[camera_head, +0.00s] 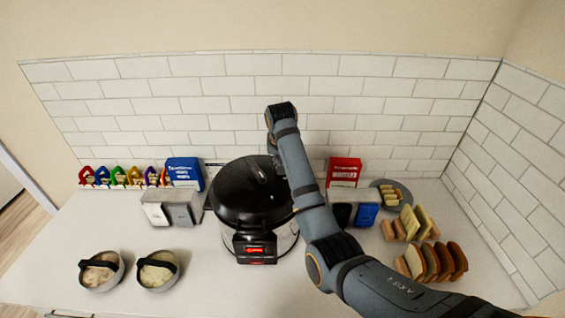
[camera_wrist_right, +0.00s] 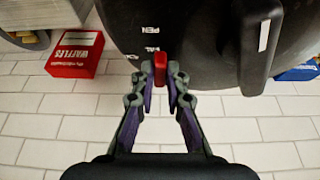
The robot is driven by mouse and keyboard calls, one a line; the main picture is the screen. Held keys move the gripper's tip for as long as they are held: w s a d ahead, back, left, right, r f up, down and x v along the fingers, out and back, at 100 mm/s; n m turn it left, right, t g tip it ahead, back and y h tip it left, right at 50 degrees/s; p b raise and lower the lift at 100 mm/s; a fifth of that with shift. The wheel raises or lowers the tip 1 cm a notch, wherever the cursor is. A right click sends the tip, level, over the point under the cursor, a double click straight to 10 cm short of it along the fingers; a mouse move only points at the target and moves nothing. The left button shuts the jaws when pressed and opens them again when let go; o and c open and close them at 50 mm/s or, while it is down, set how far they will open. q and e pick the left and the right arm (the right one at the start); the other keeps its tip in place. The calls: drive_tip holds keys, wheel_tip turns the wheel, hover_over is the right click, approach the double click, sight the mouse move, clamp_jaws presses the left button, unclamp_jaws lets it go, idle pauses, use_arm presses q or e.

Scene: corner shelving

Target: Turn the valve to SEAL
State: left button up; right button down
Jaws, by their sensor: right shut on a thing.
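The cooker (camera_head: 252,192) is a black-lidded pot with a steel body and a lit red front display, standing at the middle of the counter. The small red valve (camera_wrist_right: 160,66) shows at the edge of its black lid (camera_wrist_right: 190,30) in the right wrist view. White lettering beside it is only partly readable, with "PEN" and "VAL" showing. My right gripper (camera_wrist_right: 161,78) is shut on the red valve, one fingertip on each side. In the head view my right arm reaches over the cooker and hides the valve and the fingers. My left gripper is not in view.
A red waffles box (camera_head: 344,172) and a blue box (camera_head: 184,172) stand by the tiled wall. Canisters flank the cooker. Two bowls (camera_head: 158,271) sit at the front left, bread slices (camera_head: 431,261) at the right. The front middle counter (camera_head: 215,290) is clear.

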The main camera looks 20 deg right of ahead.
drive_tip(key=shift+w+r, duration=0.1)
drive_tip(key=c, duration=1.4)
unclamp_jaws()
drive_tip(key=shift+o, duration=0.2)
drive_tip(key=v, duration=0.7)
drive_tip(key=shift+r, duration=0.15)
